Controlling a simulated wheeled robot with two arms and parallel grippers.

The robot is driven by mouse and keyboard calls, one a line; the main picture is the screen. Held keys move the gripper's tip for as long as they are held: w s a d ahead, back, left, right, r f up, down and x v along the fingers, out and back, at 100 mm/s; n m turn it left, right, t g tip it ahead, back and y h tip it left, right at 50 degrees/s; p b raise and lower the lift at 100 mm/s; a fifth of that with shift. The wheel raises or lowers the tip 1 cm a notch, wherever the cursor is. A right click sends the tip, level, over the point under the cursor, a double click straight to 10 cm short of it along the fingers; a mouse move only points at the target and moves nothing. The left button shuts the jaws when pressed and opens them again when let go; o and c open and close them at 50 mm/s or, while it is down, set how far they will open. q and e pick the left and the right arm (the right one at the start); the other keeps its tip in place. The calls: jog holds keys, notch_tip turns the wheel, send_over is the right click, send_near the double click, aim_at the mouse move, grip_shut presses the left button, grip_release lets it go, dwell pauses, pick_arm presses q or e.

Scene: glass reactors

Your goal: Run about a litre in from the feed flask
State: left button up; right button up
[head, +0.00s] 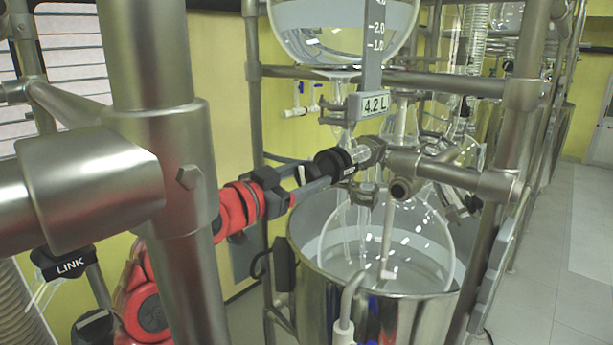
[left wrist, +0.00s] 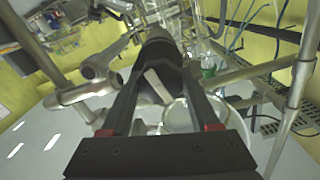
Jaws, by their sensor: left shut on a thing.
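The feed flask (head: 345,30) is a round glass vessel at the top of the head view, partly cut off and holding clear liquid. A scale marked 2.0 and 1.0 hangs in front of it, above a readout (head: 375,104) showing 4.2 L. Below is a round glass reactor (head: 385,245) in a metal bath (head: 385,318). My left gripper (head: 324,170) is shut on a black valve knob (head: 337,160) beside the glass line between the vessels. In the left wrist view the fingers close around the dark knob (left wrist: 160,48). My right gripper is not in view.
A thick metal post (head: 158,60) and clamp stand close in front of my left arm. Metal rails (head: 440,76) frame the glassware. More glassware stands behind at the right. The floor (head: 560,260) at the right is clear.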

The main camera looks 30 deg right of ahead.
pick_arm(q)
jog(key=n+p, duration=0.1)
jog(key=n, duration=0.4)
jog(key=shift+f+n, duration=0.1)
jog(key=shift+n, duration=0.2)
dwell(0.4)
jog(key=o, duration=1.4)
jog(key=shift+s+a, duration=0.15)
jog(key=shift+a, duration=0.35)
jog(key=shift+b+v, duration=2.45)
jog(key=shift+v, duration=5.75)
